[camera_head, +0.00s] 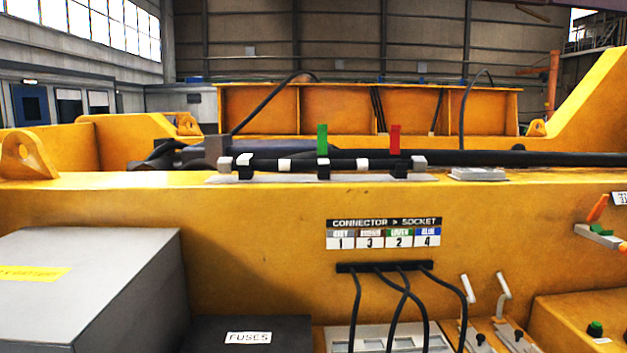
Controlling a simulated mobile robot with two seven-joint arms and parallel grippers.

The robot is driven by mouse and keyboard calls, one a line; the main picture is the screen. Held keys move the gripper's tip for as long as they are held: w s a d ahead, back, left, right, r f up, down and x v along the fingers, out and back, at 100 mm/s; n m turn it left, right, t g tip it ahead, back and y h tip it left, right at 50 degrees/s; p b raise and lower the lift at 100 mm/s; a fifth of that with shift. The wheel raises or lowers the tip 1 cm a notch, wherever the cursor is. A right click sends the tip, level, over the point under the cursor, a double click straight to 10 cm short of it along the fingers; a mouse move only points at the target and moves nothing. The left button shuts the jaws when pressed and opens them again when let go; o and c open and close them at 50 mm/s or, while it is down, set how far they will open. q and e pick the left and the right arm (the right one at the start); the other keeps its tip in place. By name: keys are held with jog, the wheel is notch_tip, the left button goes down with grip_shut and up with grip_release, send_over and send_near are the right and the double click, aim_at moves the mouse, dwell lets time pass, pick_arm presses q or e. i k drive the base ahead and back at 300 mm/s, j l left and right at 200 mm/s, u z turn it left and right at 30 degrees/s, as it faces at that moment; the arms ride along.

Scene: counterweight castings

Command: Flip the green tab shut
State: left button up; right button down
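The green tab (322,138) stands upright on a black bar (302,165) along the top of the yellow casting. A red tab (395,137) stands upright to its right on the same bar. Both tabs point up, apart from each other. Several white pieces sit along the bar, which rests on a pale strip (280,179). Neither of my grippers shows in the head view.
A grey box (75,280) stands at the front left, beside a dark box labelled FUSES (248,337). Black cables hang from a connector strip (385,267) below a numbered label plate (384,233). Levers (503,285) and an orange handle (598,207) are at right.

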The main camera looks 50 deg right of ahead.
aim_at(323, 128)
jog(key=z, duration=1.55)
